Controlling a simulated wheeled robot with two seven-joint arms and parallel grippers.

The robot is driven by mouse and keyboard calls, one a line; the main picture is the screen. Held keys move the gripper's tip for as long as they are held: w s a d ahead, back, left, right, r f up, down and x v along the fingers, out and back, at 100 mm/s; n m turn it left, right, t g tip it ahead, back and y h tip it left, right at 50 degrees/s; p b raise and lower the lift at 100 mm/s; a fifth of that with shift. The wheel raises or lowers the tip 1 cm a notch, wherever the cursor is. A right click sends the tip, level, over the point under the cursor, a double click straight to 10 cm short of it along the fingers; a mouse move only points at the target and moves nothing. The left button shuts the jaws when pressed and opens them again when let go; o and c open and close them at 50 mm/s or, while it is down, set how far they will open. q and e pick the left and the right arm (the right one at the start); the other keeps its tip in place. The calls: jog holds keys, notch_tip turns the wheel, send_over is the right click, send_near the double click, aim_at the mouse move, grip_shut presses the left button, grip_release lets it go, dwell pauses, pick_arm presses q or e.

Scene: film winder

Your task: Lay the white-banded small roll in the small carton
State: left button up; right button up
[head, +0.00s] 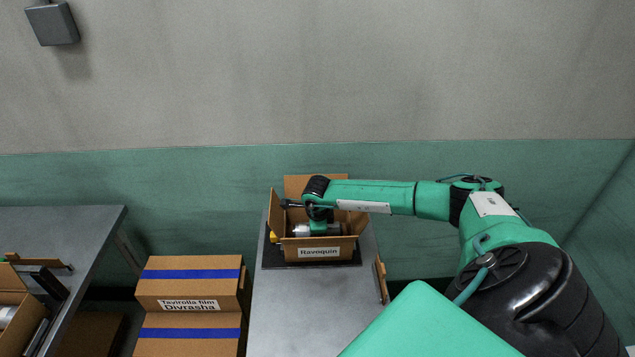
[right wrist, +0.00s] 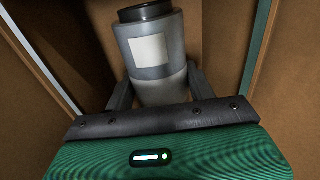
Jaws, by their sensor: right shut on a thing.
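The small carton (head: 318,253), labelled Ravoquin, stands open with its flaps up on the far end of the grey bench in the head view. My right gripper (head: 319,227) reaches down into its opening. It is shut on a small roll (head: 301,231), which shows a pale part in the head view. In the right wrist view the roll (right wrist: 153,52) is a grey cylinder with a white square patch and a dark end, held between both fingers, with cardboard walls around it. Whether it touches the carton floor is hidden. My left gripper is out of view.
The bench top (head: 300,310) is bare in front of the carton. A small yellow item (head: 273,237) sits at the carton's left. Stacked cartons with blue tape (head: 190,285) stand left of the bench. Another grey table (head: 60,225) is at far left.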

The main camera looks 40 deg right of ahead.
jog(key=shift+f, duration=0.15)
jog(key=shift+f+b, duration=0.4)
jog(key=shift+b, duration=0.1)
jog(key=o, duration=1.2)
jog(key=shift+c, duration=0.4)
jog(key=shift+c, duration=1)
jog(key=shift+r, duration=0.1)
jog(key=shift+r+p, duration=1.8)
jog(key=shift+r, duration=1.65)
